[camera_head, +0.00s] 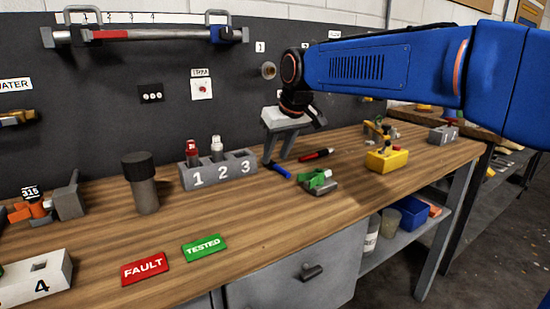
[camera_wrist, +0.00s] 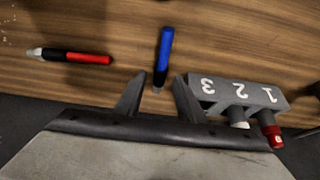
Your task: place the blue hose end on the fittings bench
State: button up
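The blue hose end (camera_head: 277,169) lies on the wooden fittings bench (camera_head: 225,205), in front of the numbered rack's right end. In the wrist view the blue hose end (camera_wrist: 165,48) has a pale metal tip pointing toward my gripper. My gripper (camera_head: 278,158) is open, pointing down over the bench beside the hose end. In the wrist view the metal tip shows between the two fingers of my gripper (camera_wrist: 160,78), with gaps on both sides. The fingers are not closed on it. I cannot tell their exact height above the bench.
A grey rack (camera_head: 219,176) numbered 1, 2, 3 holds a red-capped piece in 1 and a white-capped one in 2; 3 looks empty. A red-and-black piece (camera_head: 317,155), a green-topped part (camera_head: 318,180) and a yellow block (camera_head: 387,160) lie to the right.

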jog(key=v, duration=1)
